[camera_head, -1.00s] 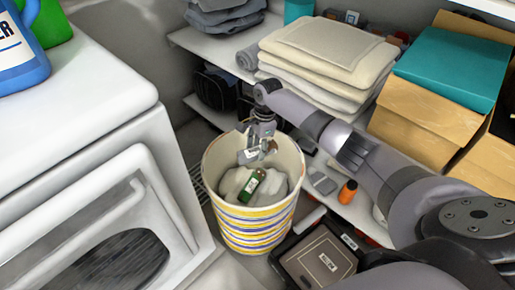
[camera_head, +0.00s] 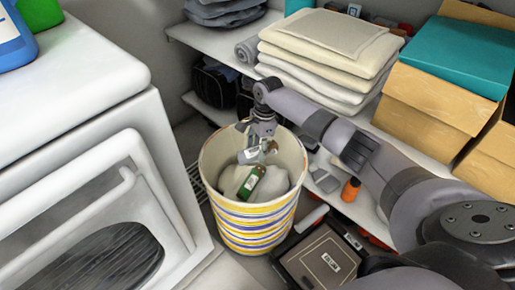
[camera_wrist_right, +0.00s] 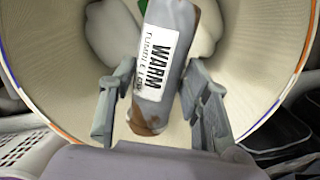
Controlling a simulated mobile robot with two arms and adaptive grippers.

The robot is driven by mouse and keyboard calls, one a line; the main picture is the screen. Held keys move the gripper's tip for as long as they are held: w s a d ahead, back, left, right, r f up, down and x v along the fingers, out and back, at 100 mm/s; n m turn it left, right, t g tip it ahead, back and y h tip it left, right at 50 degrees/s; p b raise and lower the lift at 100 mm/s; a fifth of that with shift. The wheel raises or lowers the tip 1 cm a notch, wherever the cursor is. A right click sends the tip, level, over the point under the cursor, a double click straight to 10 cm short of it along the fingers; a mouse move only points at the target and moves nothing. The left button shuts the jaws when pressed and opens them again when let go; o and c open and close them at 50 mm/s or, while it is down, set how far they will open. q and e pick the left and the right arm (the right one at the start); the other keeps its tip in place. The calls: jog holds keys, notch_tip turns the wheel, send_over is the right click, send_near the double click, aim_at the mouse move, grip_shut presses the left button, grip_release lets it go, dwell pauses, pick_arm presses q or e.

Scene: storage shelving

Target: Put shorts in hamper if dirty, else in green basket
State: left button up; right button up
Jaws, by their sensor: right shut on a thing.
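A round striped hamper (camera_head: 252,219) stands on the floor in the head view, open at the top. My right gripper (camera_head: 262,150) is inside its mouth, above the contents. It is shut on a small grey rolled cloth, which I take for the shorts (camera_head: 249,156). In the right wrist view, the shorts (camera_wrist_right: 147,118) sit between the fingers (camera_wrist_right: 157,90). They carry a white label reading "WARM" and show brown stains, clearest at the near end. The hamper's pale inner wall (camera_wrist_right: 60,70) surrounds them. My left gripper and a green basket are not seen.
Pale cloths (camera_head: 232,178) and a green labelled item (camera_head: 251,182) lie in the hamper. A white front-loading machine (camera_head: 75,100) stands close on the left. Shelves with folded linens (camera_head: 325,45) and cardboard boxes (camera_head: 435,95) are behind and right. A dark box (camera_head: 318,262) sits beside the hamper.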

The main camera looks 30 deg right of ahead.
jog(key=o, duration=1.3)
jog(key=r, duration=0.4)
jog(key=d+r, duration=0.1)
jog(key=r, duration=0.7)
jog(key=shift+d, duration=0.4)
jog(key=shift+f, duration=0.1)
